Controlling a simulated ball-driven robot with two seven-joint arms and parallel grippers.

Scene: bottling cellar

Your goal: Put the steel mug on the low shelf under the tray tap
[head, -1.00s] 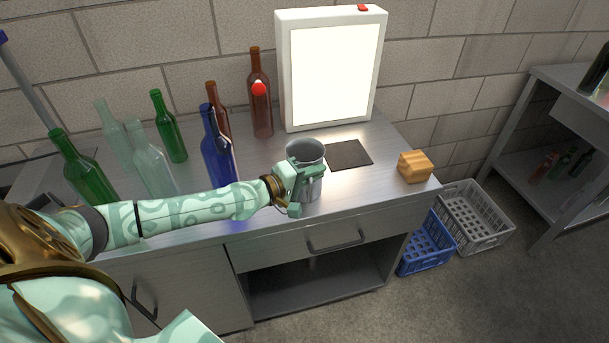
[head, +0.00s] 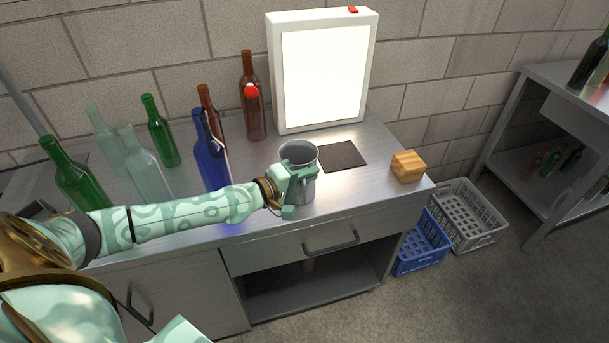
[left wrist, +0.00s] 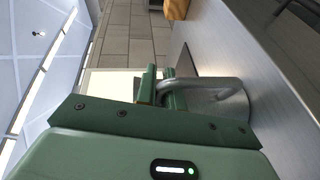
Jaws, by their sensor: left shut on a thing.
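The steel mug (head: 306,187) stands upright on the steel bench (head: 365,192), near its front edge. My left gripper (head: 297,180) is at the mug's near side and hides part of it. In the left wrist view its fingers (left wrist: 161,88) are shut on the handle of the mug (left wrist: 225,107). A low open shelf (head: 315,291) lies under the bench drawer. No tray tap can be made out. My right gripper is out of view.
Glass bottles, including a blue one (head: 211,165), stand left of the mug. A lit white panel (head: 273,75), a dark mat (head: 342,156) and a wooden block (head: 408,167) are on the bench. Blue (head: 420,248) and grey crates (head: 468,220) sit right. Another shelved table (head: 535,150) stands farther right.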

